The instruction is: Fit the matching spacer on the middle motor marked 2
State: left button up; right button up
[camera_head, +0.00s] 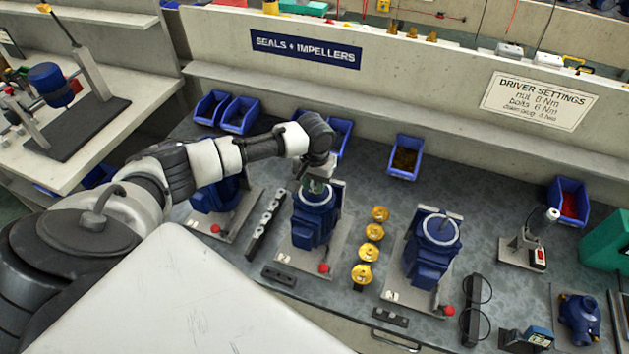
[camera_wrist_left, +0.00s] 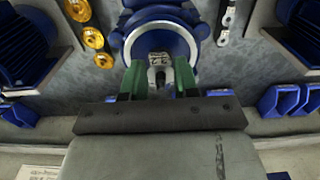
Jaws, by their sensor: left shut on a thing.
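The middle motor (camera_head: 315,225) is blue with a silver ring on top. It stands on a grey plate between two similar motors. In the left wrist view the motor's silver rim (camera_wrist_left: 160,27) is right ahead of the fingers. My left gripper (camera_head: 314,186) is over the top of this motor. Its green fingers (camera_wrist_left: 159,82) are shut on a small pale grey spacer (camera_wrist_left: 158,62) with dark marks that I cannot read surely. Whether the spacer touches the motor or its shaft is hidden. My right gripper is out of view.
A dark rack (camera_head: 266,224) with pale spacers lies left of the middle motor. Several brass impellers (camera_head: 374,232) stand to its right, before the right motor (camera_head: 432,248). The left motor (camera_head: 216,194) is partly behind my arm. Blue bins (camera_head: 405,158) line the back.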

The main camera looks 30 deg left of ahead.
pick_arm(q)
jog(key=shift+p, duration=0.35)
dwell(0.6)
jog(key=o, duration=1)
jog(key=shift+f, duration=0.1)
jog(key=shift+c, duration=0.2)
jog(key=shift+o, duration=0.4)
jog(key=o, duration=0.7)
